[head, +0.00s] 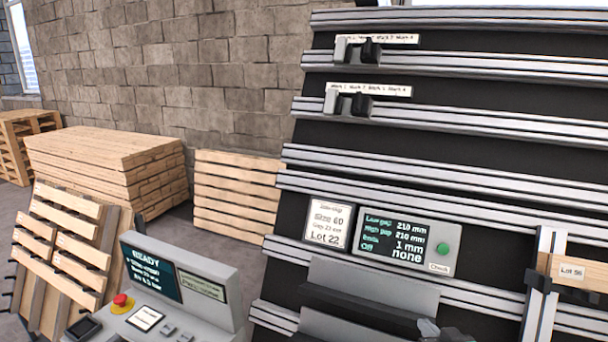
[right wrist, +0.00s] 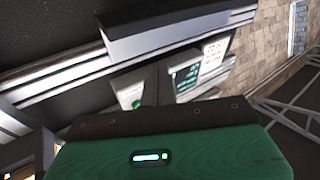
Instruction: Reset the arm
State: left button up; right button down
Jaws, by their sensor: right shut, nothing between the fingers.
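My right gripper (head: 429,328) shows only as a small grey piece at the bottom edge of the head view, in front of the black gantry board below the gap readout panel (head: 407,241). In the right wrist view its dark fingers (right wrist: 160,82) are together and empty, beyond the green housing (right wrist: 215,155) with a lit indicator. The readout panel and a white lot card show past the fingers. Most of my right arm is out of the head view. My left gripper is not in view.
Metal rails cross the gantry board, with two clamp-like stops (head: 358,49) (head: 347,101) on the upper ones. Grey ledges (head: 372,285) jut out below the readout. A control console (head: 180,285) with a red button stands at lower left. Wooden pallets (head: 105,160) stand behind it.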

jog(key=s+a+f+n+g, duration=0.1)
jog(key=s+f+g, duration=0.4)
jog(key=s, duration=0.5)
jog(key=s+a+f+g+h, duration=0.1)
jog(key=s+a+f+g, duration=0.15)
jog(key=s+f, duration=0.6)
jog(key=s+a+f+n+g, duration=0.1)
jog(key=s+f+g, duration=0.35)
jog(key=s, duration=0.75)
notch_tip(320, 180, down, 32)
jog(key=g, duration=0.1)
jog(key=s+d+f, duration=0.2)
jog(key=s+f, duration=0.7)
jog(key=s+d+f+g, duration=0.1)
jog(key=s+f, duration=0.9)
jog(key=shift+d+n+h, duration=0.3)
jog(key=shift+d, duration=0.05)
